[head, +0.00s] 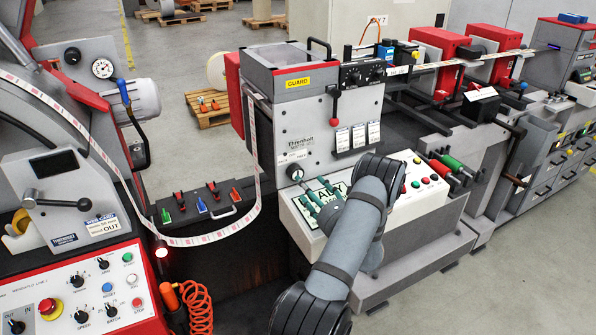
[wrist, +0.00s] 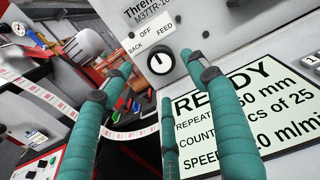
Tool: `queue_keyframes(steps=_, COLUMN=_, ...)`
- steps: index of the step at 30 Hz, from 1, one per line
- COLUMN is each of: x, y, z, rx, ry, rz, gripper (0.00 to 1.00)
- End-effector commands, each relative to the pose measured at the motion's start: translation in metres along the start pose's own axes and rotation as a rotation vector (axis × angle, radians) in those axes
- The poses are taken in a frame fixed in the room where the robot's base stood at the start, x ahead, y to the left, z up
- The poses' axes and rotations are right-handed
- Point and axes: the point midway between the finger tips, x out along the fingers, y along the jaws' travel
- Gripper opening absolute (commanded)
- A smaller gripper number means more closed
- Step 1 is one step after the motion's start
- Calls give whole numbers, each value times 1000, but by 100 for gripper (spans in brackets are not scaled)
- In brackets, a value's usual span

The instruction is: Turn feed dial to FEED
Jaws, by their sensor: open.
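The line leans up and left and appears to point at OFF. In the head view the dial (head: 294,172) is small on the lower left of the upright panel. My gripper (head: 314,193) is just below and in front of it, with teal fingers spread and empty. In the wrist view the fingers of my gripper (wrist: 156,76) lie on either side of the dial, apparently short of it.
A display reading READY (wrist: 245,110) lies close under the right fingers. A red-knobbed lever (head: 334,105) stands above right of the dial. A label strip (head: 252,150) hangs left of the panel. Push buttons (head: 418,175) sit on the sloped console at right.

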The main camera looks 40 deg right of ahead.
Motion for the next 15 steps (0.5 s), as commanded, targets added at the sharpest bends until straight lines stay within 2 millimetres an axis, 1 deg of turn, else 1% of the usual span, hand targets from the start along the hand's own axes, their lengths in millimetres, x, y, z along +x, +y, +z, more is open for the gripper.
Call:
queue_keyframes(steps=1, x=11, y=1, z=4, rx=-3, ry=-1, rz=6, gripper=59)
queue_keyframes(steps=3, x=24, y=1, z=4, rx=-1, ry=-2, rz=6, gripper=59)
queue_keyframes(steps=9, x=57, y=1, z=3, rx=-1, ry=-1, rz=5, gripper=59)
queue_keyframes(steps=12, x=68, y=0, z=2, rx=-1, ry=-1, rz=4, gripper=59)
queue_keyframes(steps=15, x=73, y=1, z=1, rx=-1, ry=1, rz=4, gripper=59)
